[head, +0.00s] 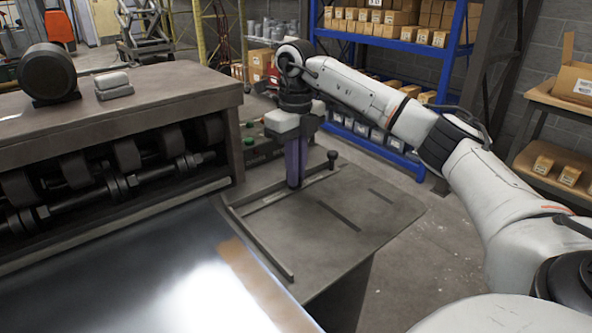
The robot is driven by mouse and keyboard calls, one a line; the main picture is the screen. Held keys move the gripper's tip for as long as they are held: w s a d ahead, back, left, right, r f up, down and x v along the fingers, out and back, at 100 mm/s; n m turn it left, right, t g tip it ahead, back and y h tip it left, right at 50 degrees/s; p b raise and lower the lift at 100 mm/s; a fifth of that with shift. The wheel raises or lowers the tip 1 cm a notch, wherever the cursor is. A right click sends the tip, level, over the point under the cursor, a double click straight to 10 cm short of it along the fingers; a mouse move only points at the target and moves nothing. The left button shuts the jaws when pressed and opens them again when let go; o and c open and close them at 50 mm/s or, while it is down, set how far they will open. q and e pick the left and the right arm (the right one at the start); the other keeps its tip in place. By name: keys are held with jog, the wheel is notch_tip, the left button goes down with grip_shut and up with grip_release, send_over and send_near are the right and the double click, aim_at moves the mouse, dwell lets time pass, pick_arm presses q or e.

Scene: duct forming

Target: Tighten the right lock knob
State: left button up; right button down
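My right arm reaches in from the right, and its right gripper (295,184) points straight down over the grey side table (368,210) of the machine. Its purplish fingers look close together, with their tips low at a thin guide bar on the table. I cannot tell whether they hold anything; whatever is between or behind them is hidden. A small black round knob (332,155) stands upright on a short stem at the far end of the bar, just right of the fingers and apart from them. I cannot tell whether this is the right lock knob. My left gripper is not in view.
The forming machine (115,110) with black rollers fills the left. A shiny metal sheet (150,275) lies in front. Green buttons (249,141) sit beside the gripper. Blue shelving (449,60) with boxes stands behind. The table's right part is clear.

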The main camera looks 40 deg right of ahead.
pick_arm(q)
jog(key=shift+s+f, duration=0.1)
pick_arm(e)
jog(key=shift+r+p, duration=0.25)
jog(key=shift+p, duration=0.25)
jog(key=shift+m+p, duration=0.7)
jog(key=shift+p, duration=0.15)
jog(key=shift+f, duration=0.2)
jog(key=c, duration=1.9)
grip_release()
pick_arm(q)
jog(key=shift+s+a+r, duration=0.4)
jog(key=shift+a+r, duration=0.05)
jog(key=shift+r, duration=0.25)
pick_arm(e)
jog(key=shift+o, duration=0.2)
